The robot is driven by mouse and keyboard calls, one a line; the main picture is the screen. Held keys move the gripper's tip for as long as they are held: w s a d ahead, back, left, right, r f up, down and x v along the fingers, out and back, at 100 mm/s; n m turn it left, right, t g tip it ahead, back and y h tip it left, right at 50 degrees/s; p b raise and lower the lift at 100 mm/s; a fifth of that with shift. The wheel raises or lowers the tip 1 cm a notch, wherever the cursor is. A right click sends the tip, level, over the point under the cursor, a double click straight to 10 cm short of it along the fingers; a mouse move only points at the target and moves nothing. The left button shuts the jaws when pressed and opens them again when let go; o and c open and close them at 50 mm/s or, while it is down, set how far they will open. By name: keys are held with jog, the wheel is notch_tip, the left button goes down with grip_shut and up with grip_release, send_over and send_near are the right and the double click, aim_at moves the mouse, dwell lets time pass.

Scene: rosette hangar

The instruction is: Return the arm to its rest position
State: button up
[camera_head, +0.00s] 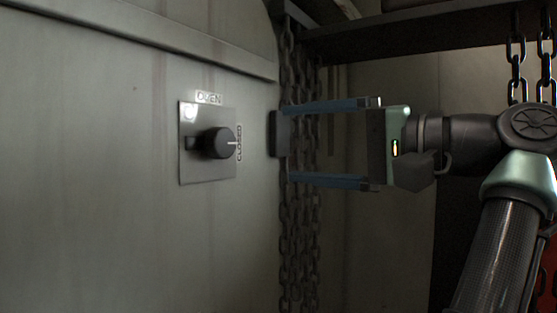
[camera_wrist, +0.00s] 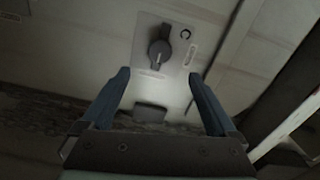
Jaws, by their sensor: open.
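My gripper (camera_head: 288,142) is open and empty, its two blue fingers spread one above the other and pointing left toward the wall. It stands to the right of the dial knob (camera_head: 219,143), apart from it. The black round knob sits on a square metal plate (camera_head: 206,173) on the pale wall. Its white mark points right, to the upright "CLOSED" label (camera_head: 239,143); another label (camera_head: 209,98) sits above the plate. The wrist view shows the knob (camera_wrist: 159,55) beyond the fingertips, with nothing between the fingers. My arm reaches in from the right.
A small dark block (camera_head: 277,133) sits at the wall's edge, near the fingertips. Heavy chains (camera_head: 298,230) hang behind the fingers, and more chains (camera_head: 516,70) hang at upper right. A dark beam (camera_head: 430,33) crosses above my arm.

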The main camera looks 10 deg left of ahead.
jog(key=shift+s+d, duration=0.1)
jog(key=shift+d, duration=0.2)
